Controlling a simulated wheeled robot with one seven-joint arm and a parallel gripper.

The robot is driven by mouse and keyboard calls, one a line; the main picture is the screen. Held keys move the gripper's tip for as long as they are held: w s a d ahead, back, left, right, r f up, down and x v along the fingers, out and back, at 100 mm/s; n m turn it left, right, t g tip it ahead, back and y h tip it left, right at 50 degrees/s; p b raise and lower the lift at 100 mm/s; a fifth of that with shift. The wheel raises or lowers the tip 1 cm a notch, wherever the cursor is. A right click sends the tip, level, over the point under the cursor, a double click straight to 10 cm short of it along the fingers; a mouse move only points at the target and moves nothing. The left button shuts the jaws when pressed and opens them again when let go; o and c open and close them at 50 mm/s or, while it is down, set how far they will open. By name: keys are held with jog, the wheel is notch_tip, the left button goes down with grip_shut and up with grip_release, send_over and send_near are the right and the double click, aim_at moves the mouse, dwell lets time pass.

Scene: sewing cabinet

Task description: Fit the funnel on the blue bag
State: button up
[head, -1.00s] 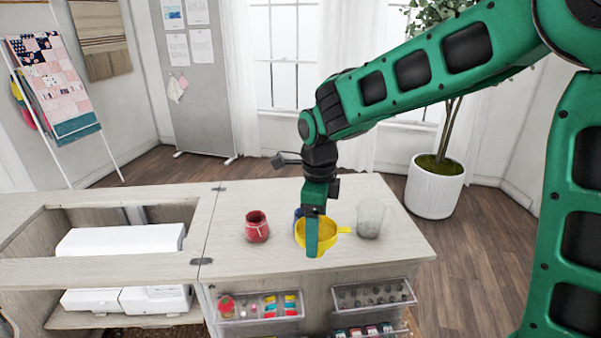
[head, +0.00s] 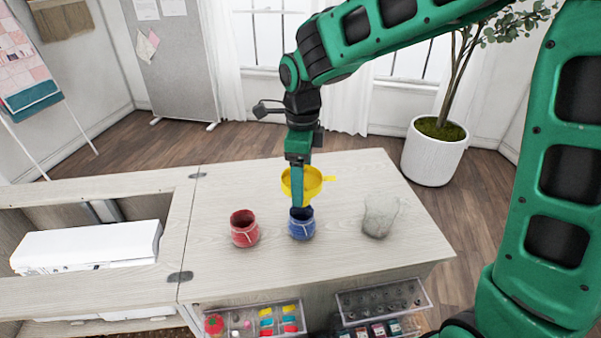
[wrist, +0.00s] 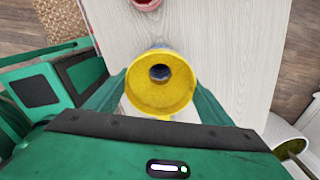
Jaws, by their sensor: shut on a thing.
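The yellow funnel (head: 302,186) is between the fingers of my gripper (head: 297,200), which is shut on it. The blue bag (head: 301,226) stands upright on the cabinet top, with a pale tie around its neck. In the head view the funnel shows just above the bag's mouth, and a finger covers part of both. In the wrist view, I look down into the funnel (wrist: 160,97); dark blue shows through its hole, and a bit of the blue bag (wrist: 157,46) shows past its rim. I cannot tell whether the spout is inside the bag.
A red bag (head: 244,229) stands left of the blue one, and a translucent grey-white bag (head: 380,216) stands to the right. The cabinet top (head: 330,262) is clear in front. A white sewing machine (head: 88,246) lies in the left opening. Clear drawers (head: 383,298) stick out at the front.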

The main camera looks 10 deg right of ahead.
notch_tip(320, 180, down, 6)
dwell(1.6)
jog(key=shift+f, duration=0.35)
dwell(1.1)
jog(key=o, duration=1.1)
